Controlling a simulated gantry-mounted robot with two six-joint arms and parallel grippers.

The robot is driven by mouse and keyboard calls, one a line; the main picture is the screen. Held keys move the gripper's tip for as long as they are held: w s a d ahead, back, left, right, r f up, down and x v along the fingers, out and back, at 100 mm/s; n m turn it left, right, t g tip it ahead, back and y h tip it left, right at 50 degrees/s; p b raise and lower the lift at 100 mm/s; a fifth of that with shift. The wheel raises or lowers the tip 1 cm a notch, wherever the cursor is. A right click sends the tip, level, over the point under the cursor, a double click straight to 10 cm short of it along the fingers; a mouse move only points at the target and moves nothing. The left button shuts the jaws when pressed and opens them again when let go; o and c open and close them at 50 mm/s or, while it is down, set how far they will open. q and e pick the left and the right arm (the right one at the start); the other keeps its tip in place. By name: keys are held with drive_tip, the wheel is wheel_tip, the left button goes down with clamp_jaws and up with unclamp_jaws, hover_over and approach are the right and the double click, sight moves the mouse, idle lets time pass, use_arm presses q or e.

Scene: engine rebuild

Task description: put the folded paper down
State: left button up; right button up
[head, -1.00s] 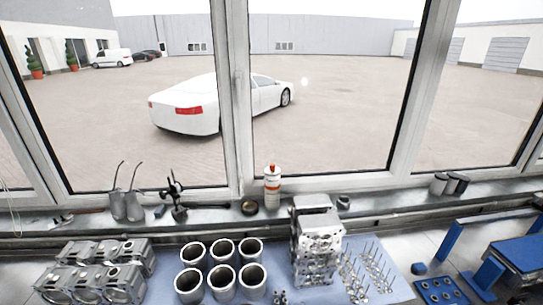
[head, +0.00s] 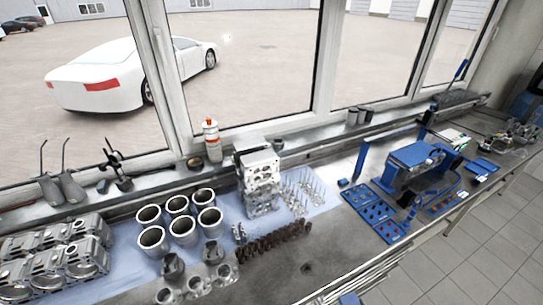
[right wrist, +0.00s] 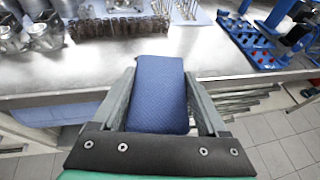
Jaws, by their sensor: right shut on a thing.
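The folded paper (right wrist: 158,100) is a blue, textured, rounded block in the right wrist view. My right gripper (right wrist: 161,74) is shut on it, with one finger along each side. The paper's far end overlaps the front edge of the metal workbench (right wrist: 225,65) in this view; I see no contact with the bench top. A small blue patch at the bottom edge of the head view (head: 350,298) looks like the same paper, mostly cut off. My left gripper is in neither current view.
Bare bench top lies behind the paper. A dark camshaft-like row (head: 272,243), grey cylinder liners (head: 183,232) and an engine block (head: 260,185) stand to the left. A blue tray (head: 372,214) and blue fixture (head: 415,158) stand to the right. Drawers are below the edge.

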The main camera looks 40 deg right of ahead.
drive_tip(key=w+a+r+n+y, duration=0.4)
drive_tip(key=a+r+n+y, duration=0.1)
drive_tip(key=a, duration=0.5)
drive_tip(key=w+a+r+n+y, duration=0.5)
drive_tip(key=a+r+y, duration=0.3)
drive_tip(key=a+r, duration=0.2)
drive_tip(key=shift+w+n, duration=0.2)
drive_tip(key=shift+n, duration=0.6)
